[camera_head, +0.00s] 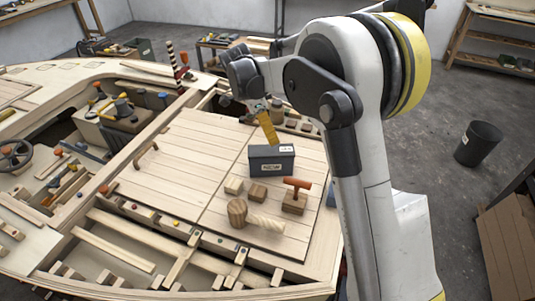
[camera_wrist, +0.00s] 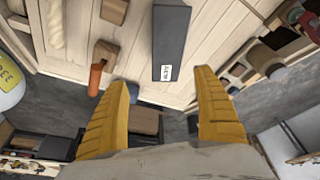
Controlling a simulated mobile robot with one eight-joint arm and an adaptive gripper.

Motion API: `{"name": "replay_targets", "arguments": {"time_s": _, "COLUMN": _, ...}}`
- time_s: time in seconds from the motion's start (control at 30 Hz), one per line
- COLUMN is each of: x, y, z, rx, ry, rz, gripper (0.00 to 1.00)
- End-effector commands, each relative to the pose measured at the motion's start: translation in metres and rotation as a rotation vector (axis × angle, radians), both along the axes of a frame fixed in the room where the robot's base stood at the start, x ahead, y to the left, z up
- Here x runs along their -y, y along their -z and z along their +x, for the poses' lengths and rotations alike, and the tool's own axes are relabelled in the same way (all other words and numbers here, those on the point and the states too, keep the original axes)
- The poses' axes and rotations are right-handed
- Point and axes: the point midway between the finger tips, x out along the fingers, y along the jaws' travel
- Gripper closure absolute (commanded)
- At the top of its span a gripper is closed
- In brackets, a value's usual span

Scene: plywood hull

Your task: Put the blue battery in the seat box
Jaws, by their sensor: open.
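A dark blue-grey battery (camera_head: 271,160) with a white label stands on the planked deck (camera_head: 190,150), right of its middle. In the wrist view the battery (camera_wrist: 170,42) lies ahead of the fingertips, roughly between their lines. My gripper (camera_head: 268,130) is just above and behind the battery, with a yellow finger pointing down. In the wrist view my gripper (camera_wrist: 163,78) has its yellow fingers wide apart with nothing between them. I cannot tell for sure which part of the hull is the seat box.
An orange-handled tool (camera_head: 295,193), a wooden mallet (camera_head: 240,213) and small wood blocks (camera_head: 257,192) lie near the battery. Jars (camera_head: 277,110) stand behind it. A curved handle (camera_head: 146,154) is on the deck's left. Open slots (camera_head: 130,235) run along the front.

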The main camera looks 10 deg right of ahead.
Motion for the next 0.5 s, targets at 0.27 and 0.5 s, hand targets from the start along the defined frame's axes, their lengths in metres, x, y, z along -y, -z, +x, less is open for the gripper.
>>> {"name": "replay_targets", "arguments": {"time_s": 0.27, "x": -0.009, "y": 0.049, "z": 0.025, "rx": 0.003, "ry": 0.213, "rz": -0.061, "gripper": 0.21}}
{"name": "replay_targets", "arguments": {"time_s": 0.5, "x": -0.002, "y": 0.073, "z": 0.025, "rx": 0.005, "ry": 0.237, "rz": -0.068, "gripper": 0.21}}
